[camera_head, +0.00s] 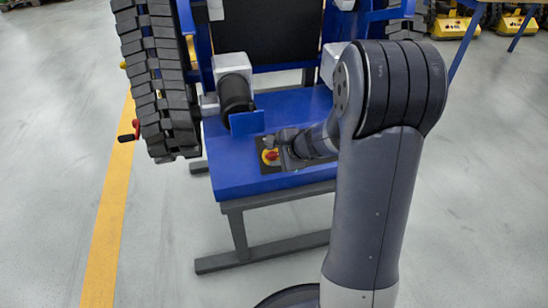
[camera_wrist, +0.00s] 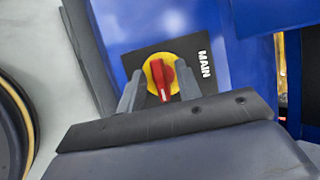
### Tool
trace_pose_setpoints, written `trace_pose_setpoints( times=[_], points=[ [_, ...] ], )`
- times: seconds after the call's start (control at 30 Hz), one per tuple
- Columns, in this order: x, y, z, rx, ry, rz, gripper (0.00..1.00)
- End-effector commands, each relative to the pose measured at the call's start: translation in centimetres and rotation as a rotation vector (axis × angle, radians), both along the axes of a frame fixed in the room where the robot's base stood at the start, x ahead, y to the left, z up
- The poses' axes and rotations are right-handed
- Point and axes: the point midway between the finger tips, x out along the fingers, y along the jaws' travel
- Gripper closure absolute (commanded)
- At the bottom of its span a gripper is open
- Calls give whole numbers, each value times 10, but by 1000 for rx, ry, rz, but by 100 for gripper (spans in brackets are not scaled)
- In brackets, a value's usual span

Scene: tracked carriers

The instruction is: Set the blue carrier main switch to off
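The blue carrier (camera_head: 228,178) stands ahead of me with its blue deck facing up. Its main switch (camera_head: 270,156) is a red knob on a yellow disc, set on a black plate. In the wrist view the red knob (camera_wrist: 161,79) runs nearly up and down in the picture, and the word MAIN (camera_wrist: 204,63) is printed sideways to its right. My gripper (camera_wrist: 160,78) is open, with one finger on each side of the knob and visible gaps between. I cannot tell how deep the fingertips reach. In the head view my wrist partly hides the switch plate.
A black rubber track (camera_head: 160,80) rises at the carrier's left. A dark cylinder in a grey housing (camera_head: 233,70) and a small blue plate (camera_head: 247,122) stand behind the switch. A grey stand (camera_head: 240,235) bears the deck.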

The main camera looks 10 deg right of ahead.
Motion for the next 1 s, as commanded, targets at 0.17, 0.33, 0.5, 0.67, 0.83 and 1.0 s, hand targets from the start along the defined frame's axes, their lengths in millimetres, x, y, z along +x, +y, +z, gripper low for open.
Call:
trace_pose_setpoints(
  times=[0.17,0.33,0.5,0.67,0.83,1.0],
  points=[
    [3,2,-4,0,0,0,67],
    [3,2,-3,-1,0,-1,67],
    [3,2,-3,0,0,0,80],
    [3,2,-3,0,0,0,93],
    [3,2,-3,0,0,0,100],
    [3,2,-3,-2,0,2,100]
  ],
)
